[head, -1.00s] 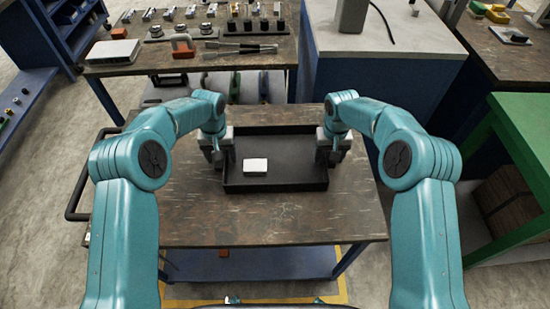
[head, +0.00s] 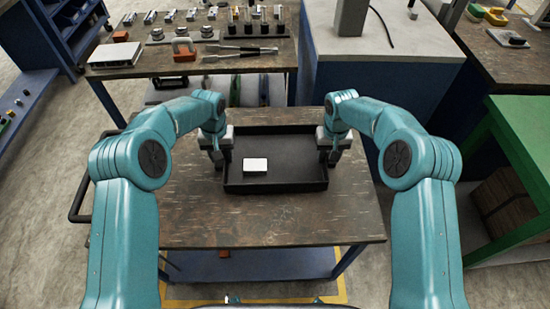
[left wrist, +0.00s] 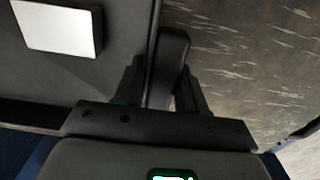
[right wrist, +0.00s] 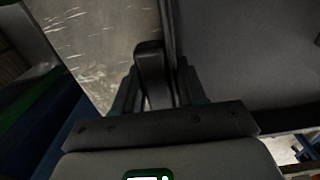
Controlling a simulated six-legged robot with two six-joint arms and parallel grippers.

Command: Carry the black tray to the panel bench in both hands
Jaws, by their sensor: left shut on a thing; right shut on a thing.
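The black tray (head: 290,172) is level over the wooden top of a cart (head: 280,225); I cannot tell whether it rests on it or hangs just above. A small white box (head: 255,165) lies in the tray, left of its middle, and also shows in the left wrist view (left wrist: 58,27). My left gripper (head: 222,158) is shut on the tray's left handle (left wrist: 168,60). My right gripper (head: 331,155) is shut on its right handle (right wrist: 152,65). The fingers stand on both sides of each handle. I cannot tell which bench is the panel bench.
A wooden bench (head: 190,68) with several small parts, a white case (head: 115,55) and an orange clamp (head: 184,49) stands behind the cart. A white-topped blue cabinet (head: 400,30) is at back right. A green table (head: 525,125) stands right; bare floor (head: 50,190) lies left.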

